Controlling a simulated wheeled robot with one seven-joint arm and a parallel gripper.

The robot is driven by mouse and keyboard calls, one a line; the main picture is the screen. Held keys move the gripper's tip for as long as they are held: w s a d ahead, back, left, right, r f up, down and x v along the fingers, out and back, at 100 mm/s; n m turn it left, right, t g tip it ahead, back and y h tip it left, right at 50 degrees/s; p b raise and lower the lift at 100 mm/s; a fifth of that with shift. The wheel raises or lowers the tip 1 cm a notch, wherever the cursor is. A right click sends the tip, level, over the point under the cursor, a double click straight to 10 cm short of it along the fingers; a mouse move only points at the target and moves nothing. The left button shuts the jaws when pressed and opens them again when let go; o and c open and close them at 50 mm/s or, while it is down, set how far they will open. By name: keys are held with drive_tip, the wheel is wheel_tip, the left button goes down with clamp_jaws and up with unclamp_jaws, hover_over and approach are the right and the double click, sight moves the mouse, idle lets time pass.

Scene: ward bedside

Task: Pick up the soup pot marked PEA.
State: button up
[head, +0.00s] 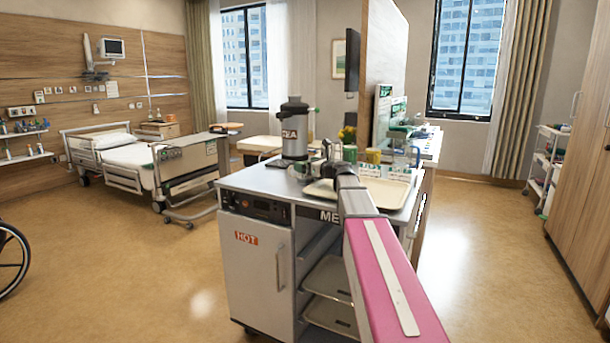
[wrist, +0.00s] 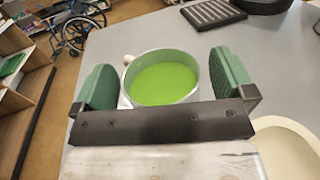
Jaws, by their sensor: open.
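A round pot (wrist: 163,80) of bright green soup stands on the grey cart top (wrist: 133,39) in the wrist view. A small pale knob or handle sticks out at its far left. I see no marking on it from above. My gripper (wrist: 166,86) is open, with one green finger pad on each side of the pot and gaps visible between pads and wall. In the head view my gripper is above the cart, and I cannot make out the pot there.
A tall silver urn (head: 295,145), its label ending in "EA", stands at the cart's back left. A cream tray (head: 392,196) lies close on the right, with a yellowish container (head: 373,155) nearby. A dark grille (wrist: 212,12) lies beyond the pot.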

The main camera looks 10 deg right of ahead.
drive_tip(key=shift+w+a, duration=0.3)
drive_tip(key=shift+w, duration=0.1)
drive_tip(key=c, duration=1.1)
drive_tip(key=shift+r, duration=0.15)
